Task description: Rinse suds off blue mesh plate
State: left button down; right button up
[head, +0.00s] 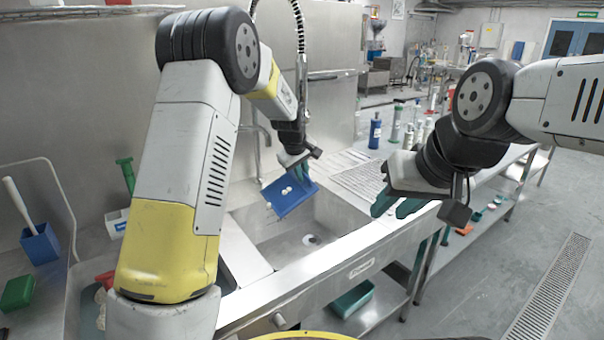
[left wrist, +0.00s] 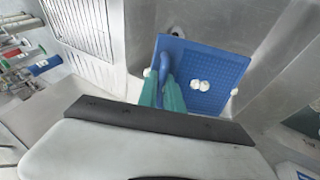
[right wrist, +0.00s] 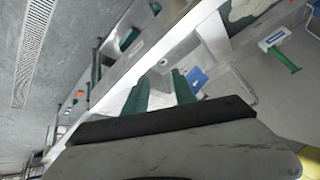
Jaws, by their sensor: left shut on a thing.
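The blue mesh plate (head: 289,196) hangs tilted over the sink basin (head: 318,232) in the head view. White suds blobs (head: 286,190) cling to its face, and they also show in the left wrist view (left wrist: 200,85). My left gripper (head: 297,163) is shut on the plate's raised blue handle; its green fingers (left wrist: 163,92) show at the handle in the left wrist view. My right gripper (head: 396,204) is empty, with its green fingers apart, above the sink's right front edge. In the right wrist view the plate (right wrist: 197,78) shows partly behind the fingers.
A faucet (head: 257,150) and a coiled spray hose (head: 299,25) stand behind the sink. A blue bottle (head: 375,131) and other bottles stand on the counter beyond the ribbed drainboard (head: 362,178). A blue brush holder (head: 40,243) and a green block (head: 17,293) are at the left.

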jog(key=shift+c, duration=0.2)
grip_shut()
jog(key=w+a+r+n+t+y, duration=0.1)
jog(key=w+r+n+y, duration=0.1)
jog(key=w+r, duration=0.8)
jog(key=w+a+r+n+t+y, duration=0.15)
jog(key=w+r, duration=0.55)
jog(key=w, duration=0.8)
jog(key=w+a+r+n+t+y, duration=0.1)
jog(key=w+r+n+t+y, duration=0.15)
jog(key=w+r, duration=0.75)
send_over(322, 78)
jog(key=d, duration=0.2)
notch_tip(322, 78, down, 6)
jog(key=shift+n+g+h, duration=0.3)
jog(key=shift+d+f, duration=0.15)
jog(key=shift+f, duration=1.95)
